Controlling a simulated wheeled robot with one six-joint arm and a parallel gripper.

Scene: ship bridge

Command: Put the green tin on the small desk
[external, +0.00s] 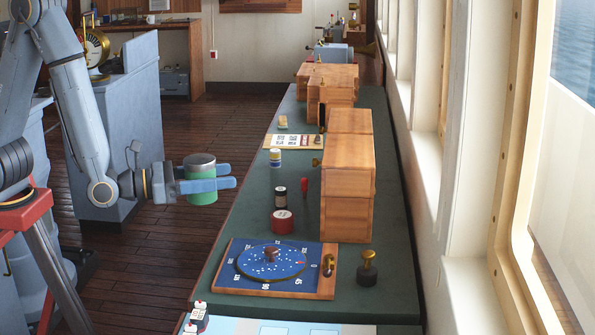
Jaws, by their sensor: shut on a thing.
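The green tin (202,196) is a short upright cylinder with a grey-green top. My gripper (212,184) is shut on it, with its blue fingers across the tin's side. The tin is held in the air over the wooden floor, just left of the long green-topped counter. The fingers hide part of the tin's side. I cannot tell which surface is the small desk; a wooden desk (182,27) stands at the back left.
The long green counter (233,237) holds a blue dial board (250,285), a red tin (283,222), small bottles and wooden boxes (348,180). A grey console (134,100) stands behind my arm. Windows line the right side. Dark wooden floor (135,260) is open left of the counter.

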